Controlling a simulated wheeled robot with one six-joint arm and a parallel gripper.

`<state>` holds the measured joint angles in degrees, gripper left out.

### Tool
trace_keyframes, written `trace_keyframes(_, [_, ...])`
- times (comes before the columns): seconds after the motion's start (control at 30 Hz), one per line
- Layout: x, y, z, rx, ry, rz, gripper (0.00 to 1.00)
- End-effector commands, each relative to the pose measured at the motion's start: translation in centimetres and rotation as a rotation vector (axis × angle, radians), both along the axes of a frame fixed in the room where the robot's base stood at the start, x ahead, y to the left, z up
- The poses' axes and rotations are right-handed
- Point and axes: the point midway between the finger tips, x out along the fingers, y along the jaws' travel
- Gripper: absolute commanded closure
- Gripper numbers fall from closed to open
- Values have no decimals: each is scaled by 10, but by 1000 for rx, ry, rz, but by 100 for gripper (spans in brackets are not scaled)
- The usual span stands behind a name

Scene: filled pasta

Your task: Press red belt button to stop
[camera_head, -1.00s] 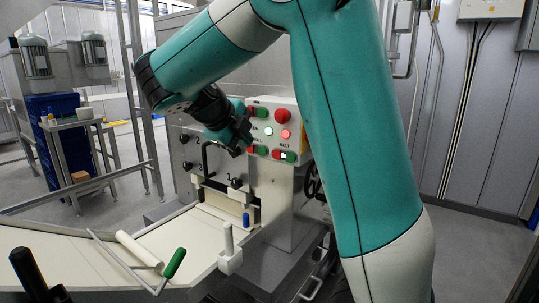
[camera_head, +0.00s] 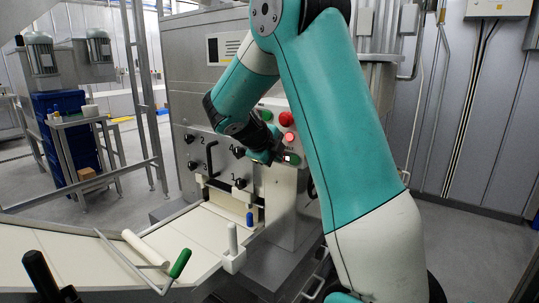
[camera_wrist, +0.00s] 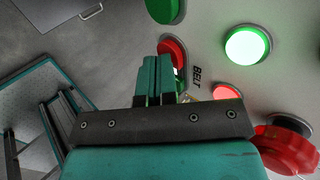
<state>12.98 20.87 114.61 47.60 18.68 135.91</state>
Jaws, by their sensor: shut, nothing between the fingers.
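The red belt button (camera_wrist: 170,47) shows in the wrist view, partly hidden behind my fingers and beside the "BELT" label. My gripper (camera_wrist: 158,60) is shut and empty, its teal fingertips overlapping the lower left of that button. I cannot tell whether they touch it. In the head view my gripper (camera_head: 276,158) is at the lower right of the control panel and hides the red belt button. The green belt button (camera_head: 293,159) shows just right of it, and in the wrist view (camera_wrist: 165,8) above the red one.
A lit red lamp (camera_wrist: 227,92), a lit green lamp (camera_wrist: 247,45) and a large red mushroom button (camera_wrist: 288,150) are close by on the panel. Below are a white conveyor tray (camera_head: 75,250), a rolling pin (camera_head: 140,246) and a green-handled lever (camera_head: 180,263).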

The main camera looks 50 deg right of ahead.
Motion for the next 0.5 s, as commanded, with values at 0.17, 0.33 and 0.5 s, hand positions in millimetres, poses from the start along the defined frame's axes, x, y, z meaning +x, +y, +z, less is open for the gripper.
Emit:
trace_keyframes(0.17, [0,-1,0,0,0,1,100])
trace_keyframes(0.33, [0,-1,-1,0,-1,1,100])
trace_keyframes(0.5, [1,-12,-5,-1,-4,-1,100])
